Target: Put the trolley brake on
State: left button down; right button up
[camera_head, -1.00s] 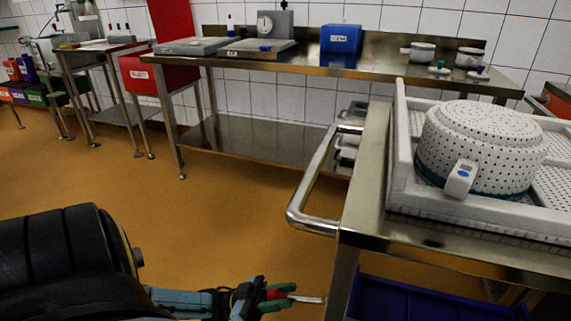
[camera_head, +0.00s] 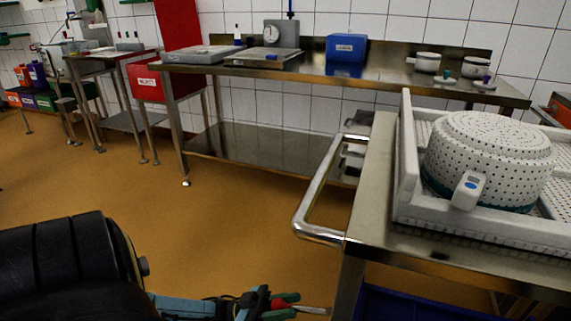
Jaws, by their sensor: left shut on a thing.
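The steel trolley (camera_head: 380,150) stands at the right, with a curved push handle (camera_head: 309,205) at its left end. My left gripper (camera_head: 284,305) is low at the bottom edge, beside the trolley's near left leg. It is shut on a small lever with a red part (camera_head: 290,297) and a thin metal end (camera_head: 314,310) that points toward the leg. I take this to be the brake lever, though its mounting and the wheels are out of frame. My right gripper is not in view.
On the trolley top, a white tray (camera_head: 404,160) holds a white perforated cheese mould (camera_head: 490,160) with a tag. A blue crate (camera_head: 400,306) is on the shelf below. A steel bench (camera_head: 390,75) stands behind. The orange floor left of the trolley is clear.

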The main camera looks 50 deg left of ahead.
pick_arm(q)
jog(key=shift+a+f, duration=0.1)
jog(key=shift+f, duration=0.05)
jog(key=c, duration=1.1)
grip_release()
